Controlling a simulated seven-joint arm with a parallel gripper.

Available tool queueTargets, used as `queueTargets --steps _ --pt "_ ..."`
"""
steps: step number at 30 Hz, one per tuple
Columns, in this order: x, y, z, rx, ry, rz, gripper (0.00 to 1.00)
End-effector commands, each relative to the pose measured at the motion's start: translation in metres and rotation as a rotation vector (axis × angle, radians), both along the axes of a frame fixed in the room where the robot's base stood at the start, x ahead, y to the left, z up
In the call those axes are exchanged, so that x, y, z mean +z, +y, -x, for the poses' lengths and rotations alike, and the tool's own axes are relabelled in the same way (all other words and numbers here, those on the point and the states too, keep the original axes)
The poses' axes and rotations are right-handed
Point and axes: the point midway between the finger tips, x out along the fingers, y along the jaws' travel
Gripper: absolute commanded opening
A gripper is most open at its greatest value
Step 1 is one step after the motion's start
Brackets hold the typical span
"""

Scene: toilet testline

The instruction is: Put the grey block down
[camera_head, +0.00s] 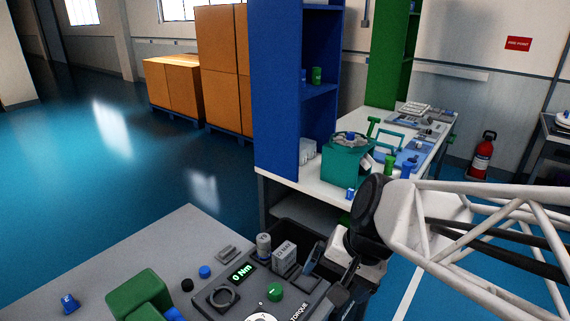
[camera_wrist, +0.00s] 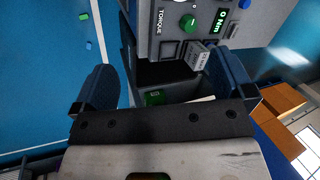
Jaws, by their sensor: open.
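The grey block (camera_head: 284,256) has printed lettering on its side. It stands upright at the back edge of the torque device (camera_head: 228,299), beside a grey cylinder (camera_head: 263,247). In the wrist view the block (camera_wrist: 195,54) shows between and beyond my fingers, close to the device's edge. My gripper (camera_wrist: 168,88) is open, with its dark fingers wide apart and nothing held between them. In the head view my gripper (camera_head: 327,262) is just right of the block, partly hidden by my wrist. I cannot tell whether a finger touches the block.
A dark bin (camera_head: 292,231) lies behind the device; a green item (camera_wrist: 155,97) shows inside it. Green blocks (camera_head: 138,293) and small blue parts (camera_head: 69,303) lie on the grey table (camera_head: 150,251), whose far left part is clear. A blue shelf (camera_head: 292,85) stands behind.

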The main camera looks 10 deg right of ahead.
Motion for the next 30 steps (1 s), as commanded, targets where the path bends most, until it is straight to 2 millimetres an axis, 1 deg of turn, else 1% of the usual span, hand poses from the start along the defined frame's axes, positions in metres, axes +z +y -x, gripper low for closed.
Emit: queueTargets --steps 1,6,12,17,30 --pt "0.007 -0.005 0.007 0.063 -0.029 0.062 1.00" --pt "0.025 -0.025 0.024 0.250 -0.096 0.256 1.00" --pt "0.039 -0.039 0.033 0.370 -0.135 0.392 1.00" --pt "0.041 -0.043 0.035 0.395 -0.142 0.421 1.00" --pt "0.041 -0.043 0.035 0.394 -0.142 0.420 1.00"
